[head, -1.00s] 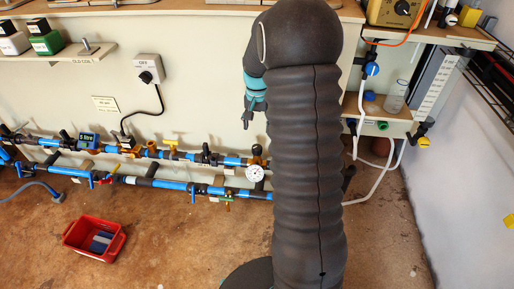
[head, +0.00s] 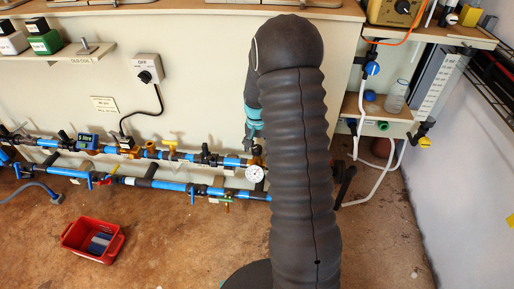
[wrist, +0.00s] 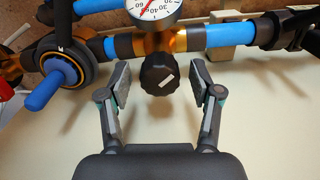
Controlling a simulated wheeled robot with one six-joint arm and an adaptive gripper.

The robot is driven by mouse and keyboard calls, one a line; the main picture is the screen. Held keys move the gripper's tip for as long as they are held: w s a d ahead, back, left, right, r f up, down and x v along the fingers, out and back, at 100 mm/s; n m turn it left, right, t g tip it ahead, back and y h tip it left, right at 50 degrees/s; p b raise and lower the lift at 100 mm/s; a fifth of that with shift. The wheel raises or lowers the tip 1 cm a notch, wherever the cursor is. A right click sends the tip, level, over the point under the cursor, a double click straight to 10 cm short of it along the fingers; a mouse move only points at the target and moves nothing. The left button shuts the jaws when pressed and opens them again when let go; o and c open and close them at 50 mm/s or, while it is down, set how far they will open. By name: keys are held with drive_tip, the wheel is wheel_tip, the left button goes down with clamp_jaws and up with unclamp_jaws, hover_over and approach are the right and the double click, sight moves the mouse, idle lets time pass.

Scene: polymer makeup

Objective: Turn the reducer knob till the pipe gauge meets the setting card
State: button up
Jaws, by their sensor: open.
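The reducer knob (wrist: 160,74) is black and ribbed, with a pale mark on its face. It sits on a brass body below the round white pipe gauge (wrist: 154,8), whose red needle partly shows. The gauge also shows whole in the head view (head: 255,173), too small to read. My gripper (wrist: 161,78) is open, one finger on each side of the knob in the picture, with gaps to both. In the head view my gripper (head: 251,146) is partly hidden by my arm. A small card (head: 104,104) hangs on the wall panel, its text unreadable; it may be the setting card.
Blue pipes (head: 170,186) with several valves and fittings run along the panel's foot. A blue-handled valve (wrist: 61,68) lies left of my gripper. A red crate (head: 93,241) stands on the floor. A switch box (head: 148,68) with a cable is on the panel.

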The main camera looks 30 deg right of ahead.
drive_tip(key=c, duration=1.1)
drive_tip(key=shift+c, duration=0.2)
drive_tip(key=shift+n, duration=0.3)
drive_tip(key=n, duration=0.3)
drive_tip(key=shift+n, duration=2.1)
drive_tip(key=o, duration=1.1)
drive_tip(key=shift+o, duration=0.2)
